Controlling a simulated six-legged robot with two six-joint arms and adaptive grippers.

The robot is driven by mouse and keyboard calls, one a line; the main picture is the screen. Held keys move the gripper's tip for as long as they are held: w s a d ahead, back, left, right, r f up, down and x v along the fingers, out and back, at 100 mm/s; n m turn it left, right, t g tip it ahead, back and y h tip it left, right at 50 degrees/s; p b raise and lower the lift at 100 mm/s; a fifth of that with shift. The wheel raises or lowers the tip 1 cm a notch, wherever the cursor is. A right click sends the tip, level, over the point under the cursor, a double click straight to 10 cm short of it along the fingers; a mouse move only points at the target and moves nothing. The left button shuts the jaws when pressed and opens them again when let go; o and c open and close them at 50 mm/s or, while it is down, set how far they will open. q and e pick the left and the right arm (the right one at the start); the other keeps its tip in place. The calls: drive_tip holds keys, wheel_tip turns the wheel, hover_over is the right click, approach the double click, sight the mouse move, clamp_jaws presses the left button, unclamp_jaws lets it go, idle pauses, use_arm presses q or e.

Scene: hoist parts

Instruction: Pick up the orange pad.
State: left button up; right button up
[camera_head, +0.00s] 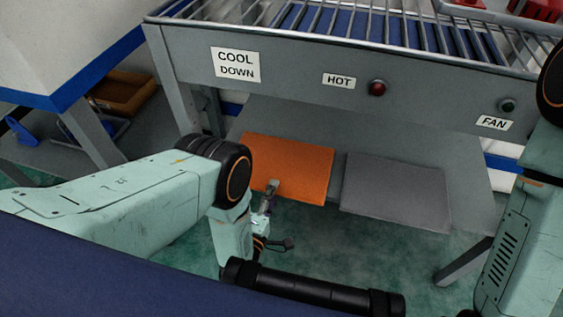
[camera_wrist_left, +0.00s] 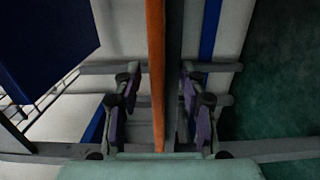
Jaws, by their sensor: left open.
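The orange pad (camera_head: 290,165) lies flat on the grey shelf under the roller table, its front edge towards me. My left gripper (camera_head: 277,214) is at that front edge, open, with one fingertip showing over the pad and the other lower down. In the left wrist view the pad (camera_wrist_left: 156,60) shows edge-on as a thin orange strip, with the grey shelf edge beside it. Both strips run between the spread fingers of my left gripper (camera_wrist_left: 160,105), with gaps showing on both sides. My right gripper is not in view.
A grey pad (camera_head: 395,190) lies on the shelf to the right of the orange one. The roller table (camera_head: 300,60) stands above, with COOL DOWN, HOT and FAN labels and a red button (camera_head: 377,88). A brown bin (camera_head: 124,95) sits at the left.

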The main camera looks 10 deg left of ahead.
use_arm(q)
drive_tip(key=shift+s+r, duration=0.25)
drive_tip(key=shift+r, duration=0.05)
drive_tip(key=shift+c, duration=0.7)
drive_tip(key=shift+w+f, duration=0.1)
drive_tip(key=shift+f, duration=0.1)
drive_tip(key=c, duration=0.4)
drive_tip(key=shift+r, duration=0.1)
clamp_jaws()
